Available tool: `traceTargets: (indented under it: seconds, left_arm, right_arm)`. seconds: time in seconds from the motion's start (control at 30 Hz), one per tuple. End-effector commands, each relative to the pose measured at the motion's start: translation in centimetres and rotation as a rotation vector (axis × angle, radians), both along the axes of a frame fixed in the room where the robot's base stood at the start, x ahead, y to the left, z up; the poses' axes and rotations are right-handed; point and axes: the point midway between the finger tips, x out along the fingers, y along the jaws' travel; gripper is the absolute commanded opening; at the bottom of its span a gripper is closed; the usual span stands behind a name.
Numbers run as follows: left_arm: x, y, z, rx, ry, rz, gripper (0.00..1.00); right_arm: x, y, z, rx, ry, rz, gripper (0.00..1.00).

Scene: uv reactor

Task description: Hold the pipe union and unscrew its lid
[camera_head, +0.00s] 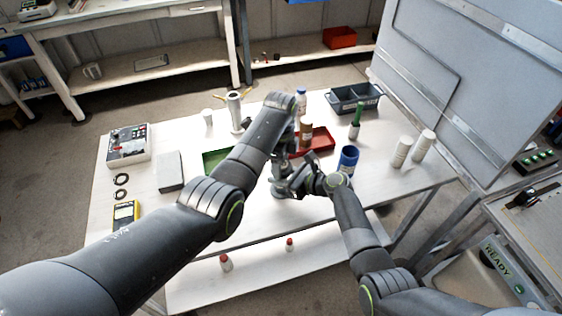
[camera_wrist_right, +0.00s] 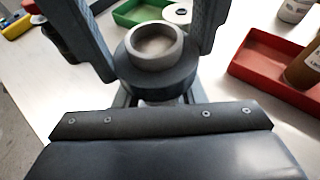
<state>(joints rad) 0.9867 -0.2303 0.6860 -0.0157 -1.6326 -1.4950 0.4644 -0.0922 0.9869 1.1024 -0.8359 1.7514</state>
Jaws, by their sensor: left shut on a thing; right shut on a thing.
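The pipe union (camera_wrist_right: 155,75) shows in the right wrist view as a wide dark body with a paler, hollow ring (camera_wrist_right: 155,47) on top. It stands upright between the fingers of my right gripper (camera_wrist_right: 148,30), which is shut on it. In the head view my right gripper (camera_head: 301,182) reaches in from the lower right. My left gripper (camera_head: 281,163) comes down close beside it and is shut on the pipe union. The grippers mostly hide the union in the head view, and the left gripper's exact contact is unclear.
A green tray (camera_head: 211,159) lies behind left and a red tray (camera_head: 324,137) behind right, with a brown bottle (camera_head: 306,133). A blue cup (camera_head: 348,159) and white cylinders (camera_head: 402,151) stand to the right.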

Motion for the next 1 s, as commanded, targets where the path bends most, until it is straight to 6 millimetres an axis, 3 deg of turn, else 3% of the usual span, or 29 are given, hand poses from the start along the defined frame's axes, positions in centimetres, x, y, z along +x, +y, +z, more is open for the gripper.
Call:
traceTargets:
  seconds: [0.3, 0.73, 0.77, 0.9, 1.0]
  left_arm:
    - [0.05, -0.09, 0.10, 0.002, 0.003, 0.441, 0.27]
    - [0.09, -0.12, 0.13, 0.002, 0.002, 0.526, 0.27]
    - [0.09, -0.12, 0.13, 0.002, 0.001, 0.525, 0.56]
    - [0.07, -0.11, 0.12, 0.002, 0.002, 0.525, 0.74]
    - [0.03, -0.10, 0.09, 0.003, 0.004, 0.524, 0.76]
  right_arm:
    - [0.00, 0.11, 0.10, 0.002, -0.001, 0.002, 0.00]
    - [-0.03, 0.15, 0.11, 0.002, -0.001, 0.003, 0.00]
    - [-0.03, 0.15, 0.11, 0.002, -0.001, 0.003, 0.00]
    - [-0.01, 0.12, 0.10, 0.002, -0.001, 0.002, 0.00]
    - [0.00, 0.10, 0.10, 0.001, -0.002, 0.001, 0.00]
